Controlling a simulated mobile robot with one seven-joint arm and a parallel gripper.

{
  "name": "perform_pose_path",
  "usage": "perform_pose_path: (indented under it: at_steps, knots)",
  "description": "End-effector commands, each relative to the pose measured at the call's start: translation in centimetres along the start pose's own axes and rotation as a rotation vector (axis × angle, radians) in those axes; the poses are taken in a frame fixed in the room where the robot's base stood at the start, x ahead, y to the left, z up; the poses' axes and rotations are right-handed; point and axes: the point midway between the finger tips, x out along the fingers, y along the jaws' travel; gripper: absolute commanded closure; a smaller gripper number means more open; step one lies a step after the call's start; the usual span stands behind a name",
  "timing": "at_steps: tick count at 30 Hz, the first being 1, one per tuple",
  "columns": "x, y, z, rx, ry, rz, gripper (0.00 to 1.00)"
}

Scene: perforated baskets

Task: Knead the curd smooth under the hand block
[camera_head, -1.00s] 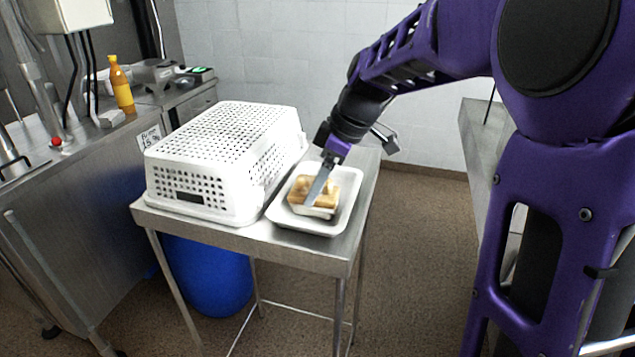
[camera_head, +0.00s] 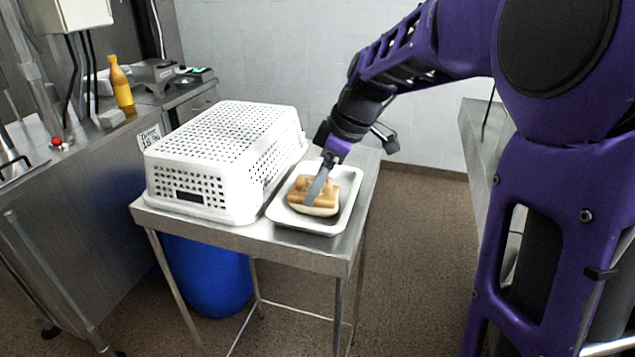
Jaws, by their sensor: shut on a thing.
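The curd (camera_head: 317,210) shows as a pale, rounded mass in a white tray (camera_head: 343,219) on the small steel table. A tan wooden hand block (camera_head: 304,190) lies on top of the curd and covers most of it. My gripper (camera_head: 313,196) reaches down from the upper right with its long grey finger against the block. It is shut on the block. The far finger is hidden, and whether the curd's surface is smooth cannot be told at this size.
A white perforated basket (camera_head: 222,160) stands upside down just left of the tray. The steel table (camera_head: 300,254) has narrow free edges. A blue drum (camera_head: 207,277) stands below. A counter with an orange bottle (camera_head: 121,86) is at left. Another counter (camera_head: 483,130) is at right.

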Motion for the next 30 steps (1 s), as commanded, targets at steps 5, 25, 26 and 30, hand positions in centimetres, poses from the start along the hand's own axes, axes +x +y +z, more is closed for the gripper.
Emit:
perform_pose_path:
  at_steps: [5, 25, 26, 30]
  knots:
    - [0.4, -0.2, 0.3, 0.002, -0.005, -0.009, 0.88]
    - [-3.9, 0.0, -1.6, 0.0, -0.002, -0.003, 0.88]
    - [-4.1, 0.0, -1.7, 0.0, -0.002, -0.002, 0.88]
    - [-5.1, 0.0, -2.1, 0.0, -0.002, -0.003, 0.88]
